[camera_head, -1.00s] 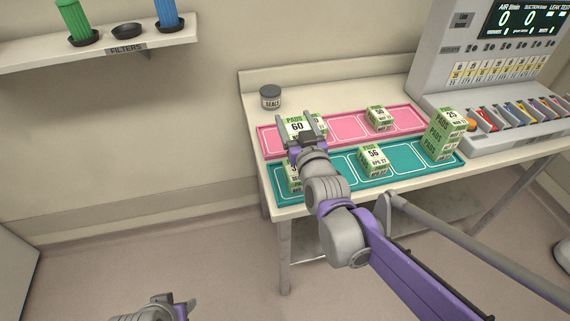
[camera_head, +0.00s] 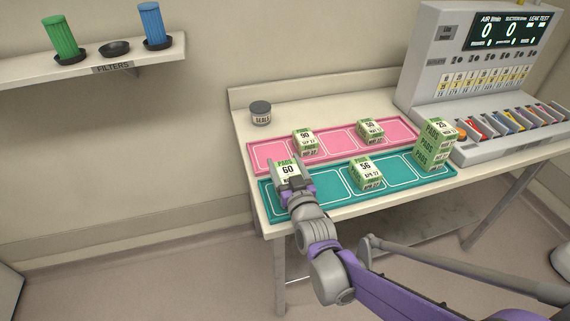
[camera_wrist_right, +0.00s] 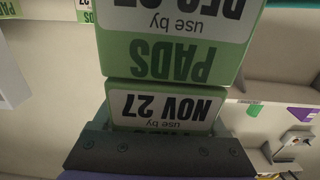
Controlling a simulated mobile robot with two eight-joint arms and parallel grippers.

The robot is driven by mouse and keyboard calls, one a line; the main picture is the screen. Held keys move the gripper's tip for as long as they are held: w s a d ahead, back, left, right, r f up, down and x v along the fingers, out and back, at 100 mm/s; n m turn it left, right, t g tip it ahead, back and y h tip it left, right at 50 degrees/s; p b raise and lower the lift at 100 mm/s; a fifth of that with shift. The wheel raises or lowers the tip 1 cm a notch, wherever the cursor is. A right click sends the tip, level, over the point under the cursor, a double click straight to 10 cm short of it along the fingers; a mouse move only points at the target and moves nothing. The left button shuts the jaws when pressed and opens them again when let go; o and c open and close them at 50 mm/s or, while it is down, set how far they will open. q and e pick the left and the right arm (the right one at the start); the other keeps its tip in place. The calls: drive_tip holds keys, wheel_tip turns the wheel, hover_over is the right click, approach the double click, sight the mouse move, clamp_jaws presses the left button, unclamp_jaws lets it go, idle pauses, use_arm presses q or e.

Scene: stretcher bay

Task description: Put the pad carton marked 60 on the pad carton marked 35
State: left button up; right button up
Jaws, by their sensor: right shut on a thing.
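My right gripper (camera_head: 290,185) is shut on the pad carton marked 60 (camera_head: 287,169), a green and white box, over the left end of the teal tray (camera_head: 328,185). In the right wrist view, upside down, the jaws hold a carton reading NOV 27 (camera_wrist_right: 165,107). A carton reading DEC 27 (camera_wrist_right: 175,45) lies directly under it, edges seeming to meet; I cannot tell whether they touch. The carton marked 35 cannot be picked out in the head view; the held carton and gripper cover that spot. My left gripper is out of view.
A carton marked 90 (camera_head: 305,141) and one marked 50 (camera_head: 369,130) stand on the pink tray (camera_head: 268,155). A carton marked 56 (camera_head: 366,175) and a stack topped by 25 (camera_head: 437,132) stand on the teal tray.

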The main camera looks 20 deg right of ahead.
drive_tip(key=o, duration=1.1)
drive_tip(key=shift+f, duration=0.15)
drive_tip(key=o, duration=0.4)
drive_tip(key=shift+r, duration=0.2)
drive_tip(key=s, duration=1.2)
drive_tip(key=s+d+f+g, duration=0.3)
drive_tip(key=s+f+g, duration=1)
drive_tip(key=s, duration=0.5)
drive_tip(key=shift+f+h+p, duration=0.3)
